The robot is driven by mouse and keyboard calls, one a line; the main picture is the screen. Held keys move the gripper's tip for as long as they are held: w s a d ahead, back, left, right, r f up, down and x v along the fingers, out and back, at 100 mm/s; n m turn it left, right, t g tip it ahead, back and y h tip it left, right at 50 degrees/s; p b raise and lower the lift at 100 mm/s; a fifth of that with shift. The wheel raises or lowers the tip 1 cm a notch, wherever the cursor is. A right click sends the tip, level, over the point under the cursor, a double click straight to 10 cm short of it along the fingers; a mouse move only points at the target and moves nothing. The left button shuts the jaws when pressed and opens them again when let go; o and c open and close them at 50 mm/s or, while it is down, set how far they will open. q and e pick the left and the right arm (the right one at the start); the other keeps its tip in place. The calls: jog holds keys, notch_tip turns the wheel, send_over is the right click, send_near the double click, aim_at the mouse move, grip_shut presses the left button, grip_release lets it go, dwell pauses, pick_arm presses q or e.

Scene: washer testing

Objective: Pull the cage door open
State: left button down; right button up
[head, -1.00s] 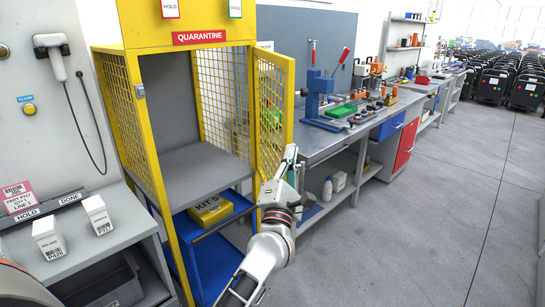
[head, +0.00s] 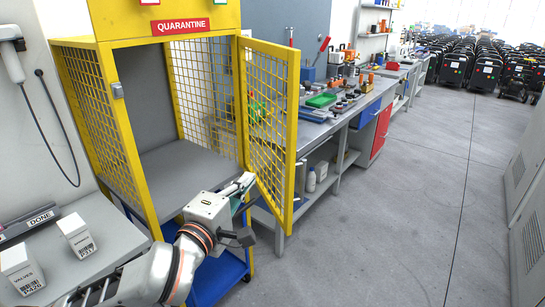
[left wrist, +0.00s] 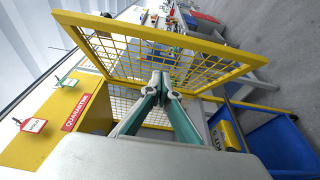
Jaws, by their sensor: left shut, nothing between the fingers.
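The cage door (head: 270,125) is a yellow frame with wire mesh. It is hinged on the right front post of the yellow quarantine cage (head: 130,140) and stands swung outward, leaving the cage front open. In the left wrist view the door (left wrist: 150,46) spans the space ahead of the fingers. My left gripper (head: 246,182) is shut and empty. It is at the lower part of the door, on the side facing the cage opening. In the left wrist view its fingertips (left wrist: 160,82) overlap the mesh; I cannot tell whether they touch it. My right gripper is out of view.
A workbench (head: 325,125) with tools stands behind and right of the door. A blue bin (head: 222,283) sits under the cage shelf; the left wrist view shows a yellow kit box (left wrist: 230,134) there. A counter with white boxes (head: 77,236) is at left. The right floor is clear.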

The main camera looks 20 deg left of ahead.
pick_arm(q)
send_near(285, 151)
jog(key=w+a, duration=0.2)
jog(key=a, duration=0.1)
jog(key=shift+w+d, duration=1.75)
jog(key=shift+w, duration=0.15)
jog(key=shift+d, duration=0.1)
